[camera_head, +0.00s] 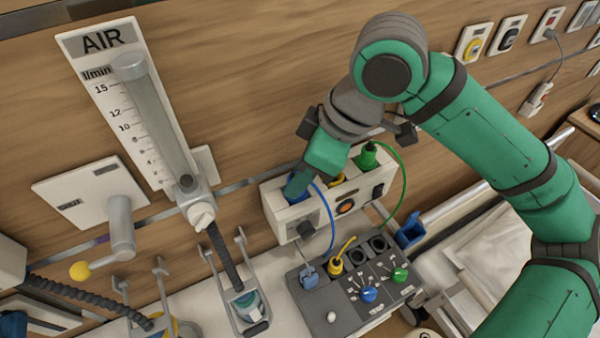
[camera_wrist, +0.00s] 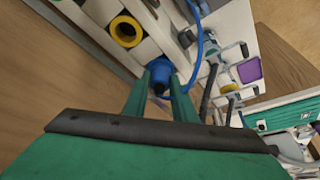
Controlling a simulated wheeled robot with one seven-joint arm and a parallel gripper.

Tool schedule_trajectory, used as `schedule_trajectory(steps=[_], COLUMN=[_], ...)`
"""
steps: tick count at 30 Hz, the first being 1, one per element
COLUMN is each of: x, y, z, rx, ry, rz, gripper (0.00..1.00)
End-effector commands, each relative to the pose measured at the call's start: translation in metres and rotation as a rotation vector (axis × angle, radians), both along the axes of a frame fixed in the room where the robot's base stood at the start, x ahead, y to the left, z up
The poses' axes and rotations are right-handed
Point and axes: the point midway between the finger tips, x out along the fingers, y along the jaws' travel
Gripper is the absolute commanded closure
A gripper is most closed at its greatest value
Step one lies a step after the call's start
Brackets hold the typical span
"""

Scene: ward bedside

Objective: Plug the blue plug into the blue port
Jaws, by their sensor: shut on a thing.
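My gripper (camera_head: 297,186) is over the left end of a white socket box (camera_head: 322,205), pointing down at it. In the wrist view its fingers are shut on the blue plug (camera_wrist: 160,74). A blue cable (camera_head: 331,222) runs from there down to a grey panel. Blue shows at the fingertips at the box's left end, where the blue port appears to be. The fingers and plug hide the port's opening, so I cannot tell how far in the plug is. A yellow-ringed port (camera_wrist: 126,31) lies beside it.
A green plug (camera_head: 368,154) with a green cable stands in the box's right end. The grey panel (camera_head: 340,300) with knobs and connectors is just below. An AIR flowmeter (camera_head: 135,110) hangs on the wall to the left. Wall sockets (camera_head: 508,36) are at upper right.

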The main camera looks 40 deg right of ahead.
Motion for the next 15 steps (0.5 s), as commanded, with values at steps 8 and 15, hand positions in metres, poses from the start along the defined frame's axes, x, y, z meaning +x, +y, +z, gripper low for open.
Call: schedule_trajectory(steps=[8,15], x=[0.0001,0.0001], y=[-0.0001,-0.0001], z=[-0.0004,-0.0004], rx=[0.000,0.001], ry=[-0.001,-0.001], rz=[0.000,0.000], gripper=[0.98,0.54])
